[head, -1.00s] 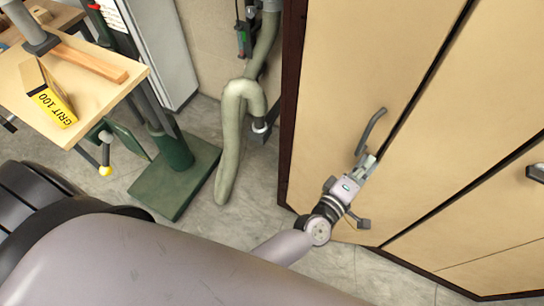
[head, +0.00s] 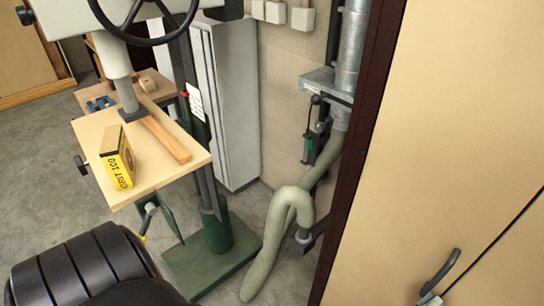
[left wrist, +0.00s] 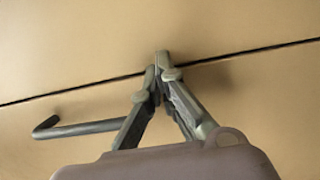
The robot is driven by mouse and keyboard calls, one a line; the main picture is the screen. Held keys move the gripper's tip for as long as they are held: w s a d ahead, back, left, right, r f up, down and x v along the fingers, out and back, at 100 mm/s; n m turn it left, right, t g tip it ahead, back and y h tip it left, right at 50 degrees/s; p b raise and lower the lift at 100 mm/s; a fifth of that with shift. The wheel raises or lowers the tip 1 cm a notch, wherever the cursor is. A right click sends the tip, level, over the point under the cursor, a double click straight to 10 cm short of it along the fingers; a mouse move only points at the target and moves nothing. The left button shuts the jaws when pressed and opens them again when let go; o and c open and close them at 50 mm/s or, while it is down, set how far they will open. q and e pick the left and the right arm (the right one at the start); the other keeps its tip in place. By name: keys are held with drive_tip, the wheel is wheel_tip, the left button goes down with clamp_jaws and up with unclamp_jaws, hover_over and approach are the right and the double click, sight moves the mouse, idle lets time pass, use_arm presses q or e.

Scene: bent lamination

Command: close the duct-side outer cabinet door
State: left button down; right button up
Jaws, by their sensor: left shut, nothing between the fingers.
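The duct-side outer cabinet door (head: 430,140) is the tan panel beside the dark cabinet edge in the head view. Its grey bar handle (head: 442,270) shows low at the right. In the left wrist view, the door panel (left wrist: 50,150) lies below a thin dark seam, with the handle (left wrist: 75,130) left of my gripper. The door looks nearly flush with the neighbouring panel (left wrist: 90,40); any small gap is hard to judge. My left gripper (left wrist: 160,62) is shut and empty, its tips at the seam. Only a sliver of it shows in the head view. My right gripper is out of view.
A green-based drill press (head: 215,245) stands left of the cabinet, with a wooden table (head: 100,140) holding a yellow grit box (head: 120,160). A flexible hose (head: 275,235) hangs from the metal duct (head: 353,50) near the cabinet edge. A grey locker (head: 232,100) stands behind.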

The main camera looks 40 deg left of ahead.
use_arm(q)
drive_tip(key=v, duration=1.2)
